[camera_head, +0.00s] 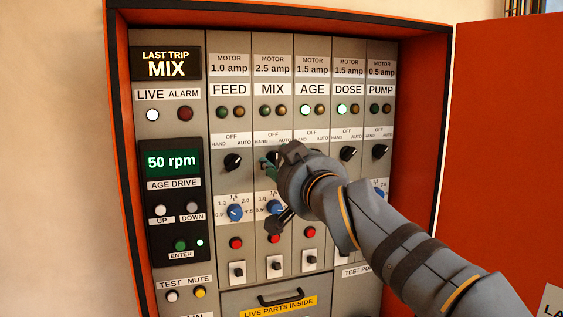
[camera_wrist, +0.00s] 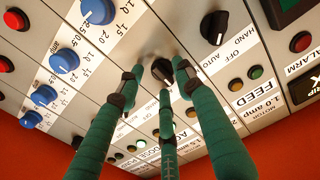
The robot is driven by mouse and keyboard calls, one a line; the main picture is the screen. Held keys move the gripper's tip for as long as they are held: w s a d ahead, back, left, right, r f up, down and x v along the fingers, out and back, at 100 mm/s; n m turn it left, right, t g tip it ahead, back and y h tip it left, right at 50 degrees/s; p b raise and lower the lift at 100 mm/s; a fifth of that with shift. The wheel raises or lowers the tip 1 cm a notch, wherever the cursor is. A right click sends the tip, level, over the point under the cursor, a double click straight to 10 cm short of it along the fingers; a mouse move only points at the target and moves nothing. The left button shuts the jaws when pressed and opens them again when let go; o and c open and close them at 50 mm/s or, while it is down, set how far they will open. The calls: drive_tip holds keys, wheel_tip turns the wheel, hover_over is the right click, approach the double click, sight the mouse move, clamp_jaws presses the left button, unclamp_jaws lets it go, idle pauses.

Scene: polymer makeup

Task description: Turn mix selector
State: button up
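The mix selector (camera_wrist: 162,70) is a black rotary knob in the MIX column, marked HAND, OFF and AUTO. In the head view my gripper mostly hides it, and its pointer setting cannot be read. My gripper (camera_head: 268,162) is at the knob, in front of the MIX column. In the wrist view the green fingers of my gripper (camera_wrist: 158,74) stand around the knob, with a visible gap on the left side and one fingertip close on the right. The fingers look spread; firm contact cannot be made out.
The FEED selector (camera_head: 233,161) is close on the left; the DOSE selector (camera_head: 348,153) and PUMP selector (camera_head: 379,151) are to the right. Blue dials, including the FEED dial (camera_head: 235,212), sit below. The open red cabinet door (camera_head: 505,150) stands at the right.

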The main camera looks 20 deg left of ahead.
clamp_jaws()
drive_tip(key=shift+f+m+b, duration=0.15)
drive_tip(key=shift+m+b, duration=0.15)
drive_tip(key=shift+b, duration=0.2)
drive_tip(key=shift+f+m+b, duration=0.1)
drive_tip(key=shift+m+b, duration=0.5)
drive_tip(key=shift+b, duration=0.1)
drive_tip(key=shift+m+b, duration=2.55)
drive_tip(key=shift+m, duration=0.95)
drive_tip(key=shift+o, duration=0.2)
unclamp_jaws()
